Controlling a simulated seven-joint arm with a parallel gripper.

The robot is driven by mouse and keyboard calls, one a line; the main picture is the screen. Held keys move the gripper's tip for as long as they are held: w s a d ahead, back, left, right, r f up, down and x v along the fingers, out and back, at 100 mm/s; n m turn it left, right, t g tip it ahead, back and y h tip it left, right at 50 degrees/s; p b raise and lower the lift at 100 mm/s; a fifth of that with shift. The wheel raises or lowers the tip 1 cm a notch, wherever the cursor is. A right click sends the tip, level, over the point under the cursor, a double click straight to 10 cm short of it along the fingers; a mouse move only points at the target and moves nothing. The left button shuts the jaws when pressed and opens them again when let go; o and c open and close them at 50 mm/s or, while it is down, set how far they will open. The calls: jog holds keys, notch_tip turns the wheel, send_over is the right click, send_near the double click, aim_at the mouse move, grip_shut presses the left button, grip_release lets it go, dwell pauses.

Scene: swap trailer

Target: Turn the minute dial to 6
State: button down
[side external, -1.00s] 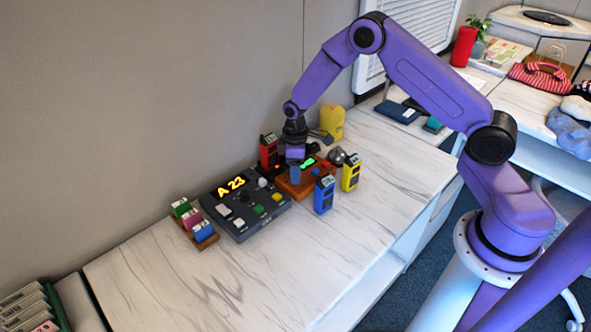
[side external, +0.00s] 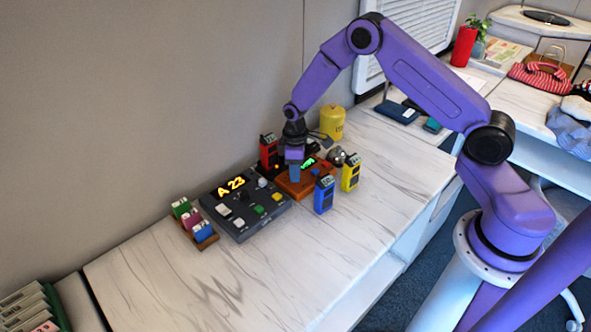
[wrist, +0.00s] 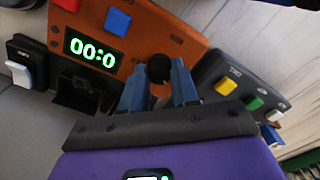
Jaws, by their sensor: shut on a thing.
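The orange timer box (side external: 291,188) stands on the marble-look counter. In the wrist view the orange box (wrist: 190,38) shows a green display (wrist: 92,52) reading about "00:0". A round dark dial (wrist: 159,68) sits on its panel. My gripper (side external: 295,178) points down over the box. In the wrist view my gripper (wrist: 160,82) has one blue finger on each side of the dial and is shut on it. The fingers partly cover the panel, and I cannot read the dial's label or pointer.
A dark control box (side external: 238,222) with a yellow "A 23" display stands left of the timer. Red (side external: 268,151), blue (side external: 324,196) and yellow (side external: 350,173) handheld devices stand close around it. The counter's front left is clear.

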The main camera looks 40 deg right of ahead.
jog(key=m, duration=0.6)
jog(key=shift+m, duration=0.4)
jog(key=m, duration=0.6)
dwell(0.4)
jog(key=c, duration=0.8)
grip_release()
jog(key=shift+c, duration=0.2)
notch_tip(320, 180, up, 18)
jog(key=shift+f, duration=0.25)
